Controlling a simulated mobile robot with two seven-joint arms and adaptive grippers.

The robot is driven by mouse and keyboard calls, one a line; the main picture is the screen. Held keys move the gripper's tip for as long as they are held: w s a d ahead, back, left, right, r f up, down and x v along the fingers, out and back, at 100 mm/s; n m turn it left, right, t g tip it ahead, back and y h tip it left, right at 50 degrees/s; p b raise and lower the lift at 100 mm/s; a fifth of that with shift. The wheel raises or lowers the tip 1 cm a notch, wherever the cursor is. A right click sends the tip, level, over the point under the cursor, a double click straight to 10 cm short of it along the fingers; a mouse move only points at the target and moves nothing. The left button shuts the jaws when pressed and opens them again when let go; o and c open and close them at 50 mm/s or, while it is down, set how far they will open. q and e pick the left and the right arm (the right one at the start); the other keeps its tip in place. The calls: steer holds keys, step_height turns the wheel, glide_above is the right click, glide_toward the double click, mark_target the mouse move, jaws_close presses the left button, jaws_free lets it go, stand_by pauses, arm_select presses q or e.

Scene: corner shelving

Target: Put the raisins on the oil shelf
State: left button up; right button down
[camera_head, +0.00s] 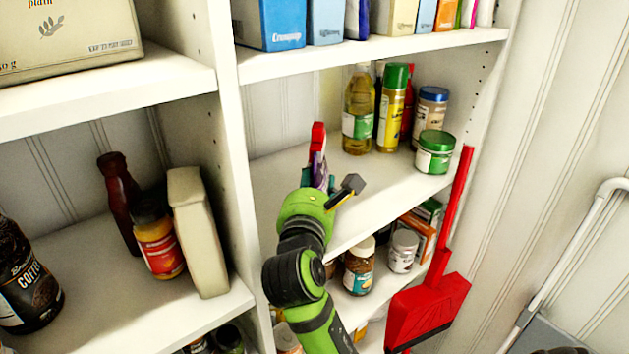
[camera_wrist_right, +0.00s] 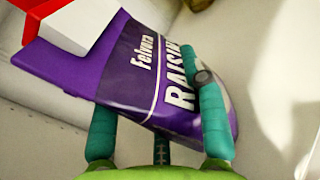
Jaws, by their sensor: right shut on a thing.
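The raisins are a purple packet with a red and white end, seen edge-on in the head view (camera_head: 317,158) and close up in the right wrist view (camera_wrist_right: 140,70). My right gripper (camera_head: 319,184) is shut on the packet, with one teal finger (camera_wrist_right: 213,115) across its front. The packet is at the left part of the oil shelf (camera_head: 282,172), left of the oil bottle (camera_head: 358,122). I cannot tell if it touches the shelf board. My left gripper is not in view.
A yellow bottle with green cap (camera_head: 393,108), a blue-lidded jar (camera_head: 430,112) and a green-lidded jar (camera_head: 434,152) stand right of the oil. An upright divider (camera_head: 236,150) is close on the left. A red dustpan (camera_head: 428,308) hangs at the right.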

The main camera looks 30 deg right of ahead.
steer(key=c, duration=0.9)
jaws_free()
steer(key=shift+f, duration=0.1)
steer(key=shift+c, duration=0.2)
steer(key=shift+o, duration=1.3)
steer(key=shift+w, duration=0.1)
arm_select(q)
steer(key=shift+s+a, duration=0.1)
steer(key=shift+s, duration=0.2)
arm_select(e)
steer(key=shift+w+d, duration=0.1)
steer(key=b+v, duration=0.2)
steer(key=v, duration=0.7)
steer(key=shift+s, duration=0.25)
steer(key=shift+s+a+r+p, duration=0.3)
steer(key=shift+a+p, duration=0.2)
steer(key=shift+p, duration=0.35)
steer(key=shift+s+a+f+p, duration=0.15)
steer(key=shift+s+a+p, duration=0.3)
steer(key=shift+s, duration=0.2)
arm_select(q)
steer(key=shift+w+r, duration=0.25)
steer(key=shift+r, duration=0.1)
